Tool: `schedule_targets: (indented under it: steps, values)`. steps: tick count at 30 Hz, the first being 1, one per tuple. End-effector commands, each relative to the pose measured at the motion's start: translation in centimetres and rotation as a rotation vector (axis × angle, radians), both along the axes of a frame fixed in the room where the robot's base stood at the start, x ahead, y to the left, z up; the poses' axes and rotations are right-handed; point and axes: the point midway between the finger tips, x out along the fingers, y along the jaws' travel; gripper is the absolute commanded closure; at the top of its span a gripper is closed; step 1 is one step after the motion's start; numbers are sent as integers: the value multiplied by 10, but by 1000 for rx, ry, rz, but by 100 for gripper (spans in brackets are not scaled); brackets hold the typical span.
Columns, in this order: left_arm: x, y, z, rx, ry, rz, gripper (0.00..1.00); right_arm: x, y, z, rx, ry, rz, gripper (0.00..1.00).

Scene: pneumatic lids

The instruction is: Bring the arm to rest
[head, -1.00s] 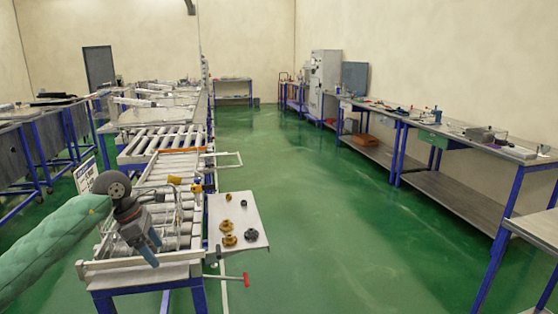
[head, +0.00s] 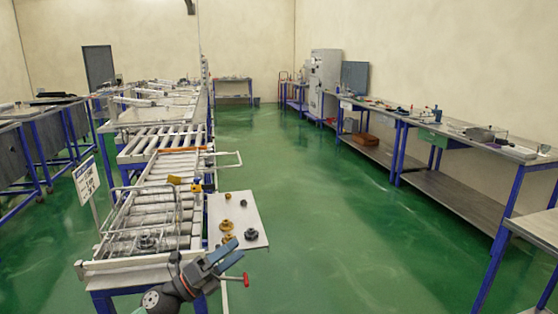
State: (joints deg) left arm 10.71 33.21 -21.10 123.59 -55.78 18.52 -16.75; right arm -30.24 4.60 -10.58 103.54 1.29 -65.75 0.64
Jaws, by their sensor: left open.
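My left gripper (head: 232,252) is low in the head view, in front of the near end of the roller conveyor (head: 165,212). Its blue-grey fingers point up and to the right, and they are open with nothing between them. Its wrist shows at the bottom edge of the view. It overlaps the lower edge of the white side plate (head: 248,209) in the picture; I cannot tell the gap between them. My right gripper is out of view.
Several small brass and dark parts, among them a dark one (head: 251,234), lie on the side plate. A red-handled lever (head: 245,279) is close beside the gripper in the picture. A sign (head: 86,182) stands left of the conveyor. The green floor (head: 330,240) to the right is clear.

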Motion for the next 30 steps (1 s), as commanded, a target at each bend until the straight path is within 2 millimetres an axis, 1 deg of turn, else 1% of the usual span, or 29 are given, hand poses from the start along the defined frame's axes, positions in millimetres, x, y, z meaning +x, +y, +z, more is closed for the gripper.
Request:
schedule_targets:
  steps: [1,5,8,11,13,17,18,20,21,23,24,26,27,29,30]
  values:
    - [-2,4,-4,-80,59,38,24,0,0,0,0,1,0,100]
    - [0,25,-16,-285,226,152,24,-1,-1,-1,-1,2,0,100]
    - [-1,43,-34,-432,366,244,24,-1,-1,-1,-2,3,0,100]
    - [-5,61,-59,-573,513,338,24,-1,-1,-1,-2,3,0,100]
    - [-11,74,-80,-664,619,408,24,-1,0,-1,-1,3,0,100]
    - [-28,95,-126,-821,825,538,24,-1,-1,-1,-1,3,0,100]
    - [-36,101,-141,-866,891,580,24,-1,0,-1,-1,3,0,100]
    - [-49,108,-164,-931,991,642,24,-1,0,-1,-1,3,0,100]
    - [-60,112,-180,-971,1059,685,24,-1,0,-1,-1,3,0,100]
    - [-77,117,-204,-1027,1159,750,24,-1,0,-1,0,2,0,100]
    - [-90,120,-219,-1063,1228,793,24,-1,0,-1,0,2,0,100]
    - [-112,122,-242,-1110,1333,860,24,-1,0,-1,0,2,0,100]
    - [-127,123,-256,-1141,1401,905,24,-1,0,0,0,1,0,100]
    - [-152,123,-277,-1179,1505,973,24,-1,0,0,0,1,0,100]
    - [-167,122,-288,-1199,1568,1013,24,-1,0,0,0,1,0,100]
